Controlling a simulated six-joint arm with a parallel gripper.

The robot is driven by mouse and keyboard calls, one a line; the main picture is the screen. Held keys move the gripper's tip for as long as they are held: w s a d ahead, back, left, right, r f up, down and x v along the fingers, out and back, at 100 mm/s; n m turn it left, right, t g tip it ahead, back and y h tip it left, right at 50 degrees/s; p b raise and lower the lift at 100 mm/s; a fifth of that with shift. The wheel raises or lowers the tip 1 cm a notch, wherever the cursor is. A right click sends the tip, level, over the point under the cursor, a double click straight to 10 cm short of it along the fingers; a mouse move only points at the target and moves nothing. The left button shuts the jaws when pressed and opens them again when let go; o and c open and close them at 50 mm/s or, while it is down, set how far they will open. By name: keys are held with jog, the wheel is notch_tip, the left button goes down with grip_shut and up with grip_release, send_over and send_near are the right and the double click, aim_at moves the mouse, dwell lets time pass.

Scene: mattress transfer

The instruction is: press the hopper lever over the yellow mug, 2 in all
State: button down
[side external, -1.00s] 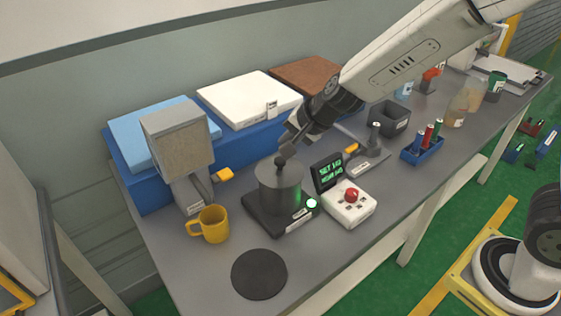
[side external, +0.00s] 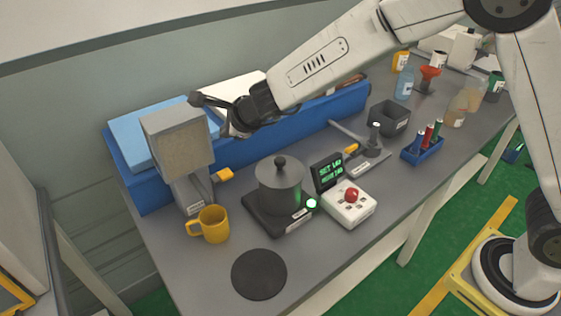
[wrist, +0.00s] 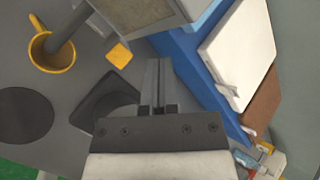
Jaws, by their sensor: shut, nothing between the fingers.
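The hopper (side external: 178,140) is a grey box on a stand at the back left, with a yellow lever (side external: 224,174) sticking out on its right. The yellow mug (side external: 214,224) stands upright in front of the stand. In the wrist view the hopper's grey spout (wrist: 68,28) overlaps the mug (wrist: 40,52), and the lever (wrist: 118,54) lies left of my fingers. My gripper (side external: 227,131) is shut and empty, in the air right of the hopper box and above the lever, apart from it. The wrist view shows its fingers (wrist: 158,82) together.
A lidded grey pot (side external: 280,188) sits on a dark base right of the mug. A white box with a red button (side external: 352,195) and a small green-text screen (side external: 328,172) stand beside it. A round black mat (side external: 259,274) lies in front. Blue and white slabs lie behind on a blue support (side external: 345,103).

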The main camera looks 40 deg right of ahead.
aim_at(228, 174)
jog(key=shift+w+a+f+m, duration=0.1)
jog(key=shift+w+a+m, duration=0.1)
jog(key=shift+a+m, duration=0.4)
jog(key=shift+d+f, duration=0.1)
jog(key=shift+f, duration=0.2)
jog(key=shift+f, duration=4.05)
